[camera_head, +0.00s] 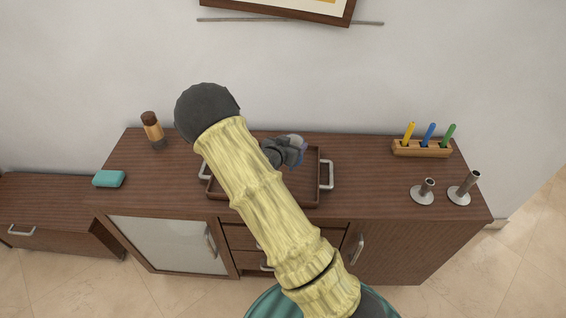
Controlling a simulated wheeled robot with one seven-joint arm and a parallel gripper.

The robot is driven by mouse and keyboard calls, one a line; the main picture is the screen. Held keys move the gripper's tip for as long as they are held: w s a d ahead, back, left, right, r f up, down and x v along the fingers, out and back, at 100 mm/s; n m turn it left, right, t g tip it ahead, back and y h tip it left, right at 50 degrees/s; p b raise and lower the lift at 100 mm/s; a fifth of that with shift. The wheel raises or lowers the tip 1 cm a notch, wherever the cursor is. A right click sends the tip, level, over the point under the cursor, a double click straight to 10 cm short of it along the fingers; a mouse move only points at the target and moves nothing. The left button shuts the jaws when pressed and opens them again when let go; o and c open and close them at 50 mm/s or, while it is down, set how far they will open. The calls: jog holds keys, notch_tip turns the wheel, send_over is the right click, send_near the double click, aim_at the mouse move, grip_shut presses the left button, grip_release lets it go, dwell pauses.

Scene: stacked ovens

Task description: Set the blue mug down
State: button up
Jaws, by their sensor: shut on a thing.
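My gripper (285,152) is over the brown tray (311,190) on the sideboard, small and dark in the view. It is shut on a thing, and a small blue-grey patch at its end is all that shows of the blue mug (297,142). The mug's shape, its tilt and the jaws' exact hold are hidden or too small to tell. I cannot tell whether the mug touches the tray. My arm covers the left and middle part of the tray. A grey handle shows at each end of the tray.
A brown-capped bottle (153,132) and a teal block (109,179) stand at left. A wooden rack (422,149) with coloured pens and two metal candle holders (423,195) (462,192) stand at right. The sideboard top (367,180) is clear between tray and holders. A wall rises behind.

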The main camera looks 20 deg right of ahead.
jog(key=shift+f, duration=1.45)
jog(key=shift+f+p, duration=0.45)
jog(key=shift+f, duration=1.6)
jog(key=shift+f, duration=0.25)
jog(key=o, duration=1.2)
jog(key=shift+r, duration=0.1)
